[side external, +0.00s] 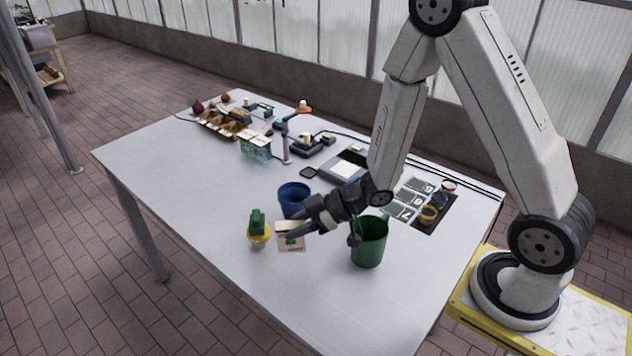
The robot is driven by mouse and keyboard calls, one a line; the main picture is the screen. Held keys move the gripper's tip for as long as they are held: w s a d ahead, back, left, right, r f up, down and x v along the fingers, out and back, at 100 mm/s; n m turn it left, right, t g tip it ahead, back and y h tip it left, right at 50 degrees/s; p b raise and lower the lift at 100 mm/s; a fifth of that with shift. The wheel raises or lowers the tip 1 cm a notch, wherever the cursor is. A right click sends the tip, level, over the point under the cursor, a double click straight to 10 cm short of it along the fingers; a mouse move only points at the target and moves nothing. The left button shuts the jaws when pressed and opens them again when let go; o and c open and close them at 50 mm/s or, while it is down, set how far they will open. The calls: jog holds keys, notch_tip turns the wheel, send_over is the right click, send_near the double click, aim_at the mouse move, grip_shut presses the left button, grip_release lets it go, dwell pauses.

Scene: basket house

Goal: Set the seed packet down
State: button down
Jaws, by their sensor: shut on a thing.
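The seed packet (291,240) is a small cream packet with a green picture on its face. It shows low over the front part of the grey table, between a yellow and green object and a green pot. My gripper (290,231) reaches in from the right and is shut on the packet's upper edge. The fingertips partly cover the packet's top. I cannot tell whether its lower edge touches the table.
The yellow and green object (259,232) stands just left of the packet. A blue pot (294,198) is behind, and the green pot (370,243) is to the right. Several devices and a crate (213,124) fill the back. The table's (180,190) left and front areas are bare.

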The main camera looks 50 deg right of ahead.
aim_at(297, 248)
jog(key=shift+f, duration=1.1)
jog(key=shift+f, duration=0.1)
jog(key=shift+f, duration=2.1)
jog(key=shift+f, duration=1.75)
jog(key=shift+f, duration=0.1)
jog(key=shift+c, duration=1.8)
grip_release()
